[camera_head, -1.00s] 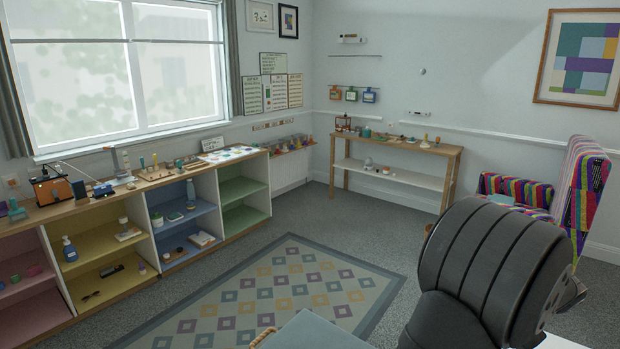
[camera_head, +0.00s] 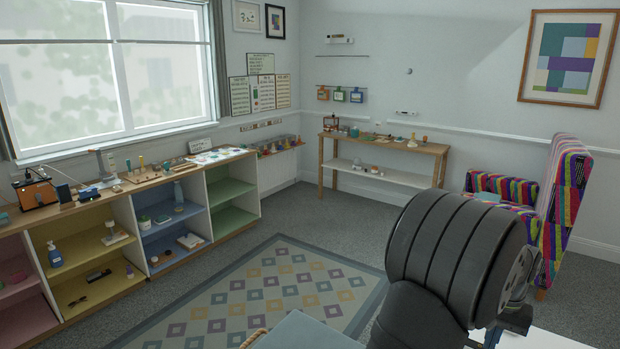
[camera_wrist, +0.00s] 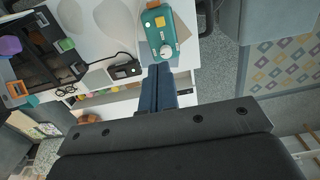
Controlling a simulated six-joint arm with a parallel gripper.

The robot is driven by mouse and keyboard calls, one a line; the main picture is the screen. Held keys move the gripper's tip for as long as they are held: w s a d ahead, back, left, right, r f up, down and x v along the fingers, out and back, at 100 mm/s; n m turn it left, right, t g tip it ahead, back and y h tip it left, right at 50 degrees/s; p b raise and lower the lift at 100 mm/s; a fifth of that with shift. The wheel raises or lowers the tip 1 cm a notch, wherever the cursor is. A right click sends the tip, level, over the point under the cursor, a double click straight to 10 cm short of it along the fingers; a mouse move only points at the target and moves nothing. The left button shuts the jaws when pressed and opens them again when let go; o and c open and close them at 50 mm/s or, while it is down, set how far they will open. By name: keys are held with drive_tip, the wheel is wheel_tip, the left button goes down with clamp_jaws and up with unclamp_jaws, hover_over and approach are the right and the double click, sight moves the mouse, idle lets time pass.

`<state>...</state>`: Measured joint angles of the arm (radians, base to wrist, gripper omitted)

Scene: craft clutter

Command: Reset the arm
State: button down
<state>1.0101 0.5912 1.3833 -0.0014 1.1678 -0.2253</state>
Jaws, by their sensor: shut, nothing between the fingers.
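My gripper (camera_wrist: 159,70) shows in the wrist view as two dark blue fingers lying together, shut with nothing between them. Its tips are over the edge of a white surface (camera_wrist: 98,46), near a teal device (camera_wrist: 168,33) with a round white knob. I cannot tell whether the fingers touch anything.
The white surface also carries a small black box (camera_wrist: 124,71) with a cable and a dark organizer (camera_wrist: 45,50). In the head view, a patterned rug (camera_head: 262,298) lies on clear floor between open shelves (camera_head: 150,208), a wooden side table (camera_head: 385,143) and a striped armchair (camera_head: 563,195).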

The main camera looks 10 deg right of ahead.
wheel_tip(320, 180, up, 8)
idle(0.5)
drive_tip(key=c, duration=0.8)
unclamp_jaws()
drive_tip(key=o, duration=0.3)
drive_tip(key=shift+a+f, duration=0.1)
drive_tip(key=shift+f, duration=0.1)
drive_tip(key=o, duration=0.5)
drive_tip(key=s+a+f+t+h, duration=0.3)
drive_tip(key=s+a+f, duration=0.1)
drive_tip(key=f, duration=0.2)
drive_tip(key=shift+s+f, duration=0.4)
drive_tip(key=x, duration=1)
